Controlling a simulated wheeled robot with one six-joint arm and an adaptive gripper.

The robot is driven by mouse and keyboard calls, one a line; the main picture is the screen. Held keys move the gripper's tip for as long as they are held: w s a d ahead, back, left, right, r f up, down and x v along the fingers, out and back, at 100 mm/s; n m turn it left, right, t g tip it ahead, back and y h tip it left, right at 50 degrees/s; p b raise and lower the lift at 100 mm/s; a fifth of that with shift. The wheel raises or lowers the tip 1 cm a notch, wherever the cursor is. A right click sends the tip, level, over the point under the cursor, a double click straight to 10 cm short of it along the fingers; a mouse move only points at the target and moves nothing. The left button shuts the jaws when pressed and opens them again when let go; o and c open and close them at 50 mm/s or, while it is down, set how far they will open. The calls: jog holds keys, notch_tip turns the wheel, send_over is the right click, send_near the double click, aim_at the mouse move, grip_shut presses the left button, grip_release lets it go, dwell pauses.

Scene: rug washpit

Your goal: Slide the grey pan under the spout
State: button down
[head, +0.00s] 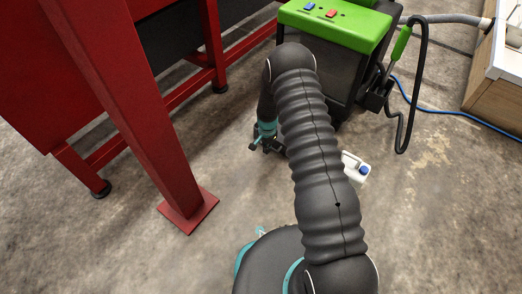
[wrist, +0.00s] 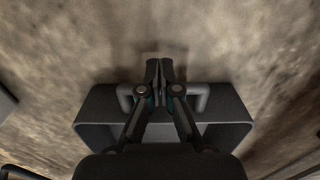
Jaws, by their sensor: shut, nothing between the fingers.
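The grey pan (wrist: 92,118) shows in the wrist view as a dark open box on the concrete floor, with a looped handle (wrist: 203,98) on its upper side. My gripper (wrist: 159,68) is shut and empty. Its fingers cross over the middle of the handle in that view, and the tips show past the bar; I cannot tell whether they touch it. My gripper and arm cover much of the pan's middle. In the head view my gripper (head: 262,146) is low near the floor, left of my arm. I cannot make out the pan there, and I see no clear spout.
A red steel frame (head: 130,90) stands at the left, with a foot plate (head: 190,210) on the floor. A green and black machine (head: 335,35) stands behind my gripper. A white jug (head: 353,168) is right of my arm. A blue cable (head: 455,112) crosses the right floor.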

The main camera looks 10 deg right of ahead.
jog(key=shift+d, duration=0.4)
jog(key=shift+s+a, duration=0.3)
jog(key=shift+a, duration=0.05)
jog(key=shift+s+a, duration=0.95)
jog(key=shift+a, duration=0.05)
notch_tip(320, 180, up, 10)
jog(key=p, duration=0.1)
jog(key=shift+s+a+p, duration=0.15)
jog(key=shift+p, duration=0.15)
